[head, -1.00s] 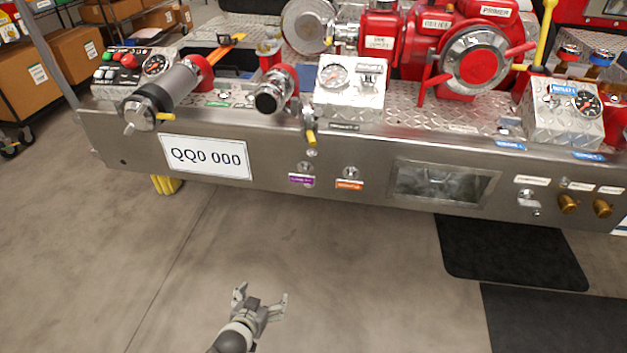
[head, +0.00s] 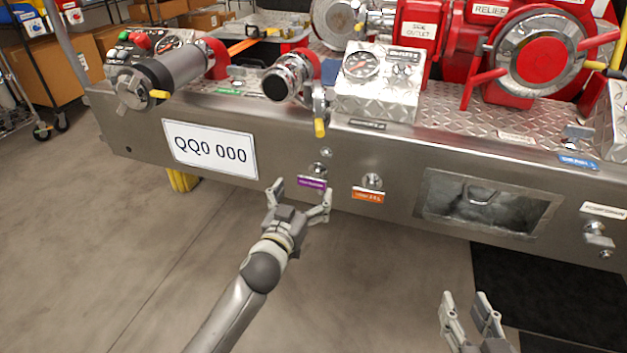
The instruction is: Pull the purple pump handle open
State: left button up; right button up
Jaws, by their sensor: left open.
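The purple pump handle is a small metal knob (head: 317,170) with a purple label (head: 312,183) on the front face of the steel bumper (head: 390,215). My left gripper (head: 301,187) is open and empty, its fingers pointing at the bumper. In the picture its right finger is just below the purple label and its left finger is to the left of it. I cannot tell whether it touches the bumper. My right gripper (head: 465,296) is open and empty at the lower right, over the floor and mat.
A similar knob with an orange label (head: 368,195) sits right of the purple one. A yellow-tipped lever (head: 319,127) hangs above. A white QQ0 000 plate (head: 210,148) is at the left, a recessed box (head: 487,203) at the right. Floor in front is clear.

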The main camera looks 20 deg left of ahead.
aim_at(311, 180)
pick_arm(q)
jog(key=w+b, duration=0.1)
jog(key=w, duration=0.4)
jog(key=shift+w+d+f, duration=0.1)
jog(key=shift+w, duration=0.7)
pick_arm(e)
notch_tip(311, 180, up, 7)
jog(key=w+a+t+y, duration=0.1)
jog(key=t, duration=0.3)
jog(key=shift+a, duration=0.15)
jog(key=shift+f, duration=0.1)
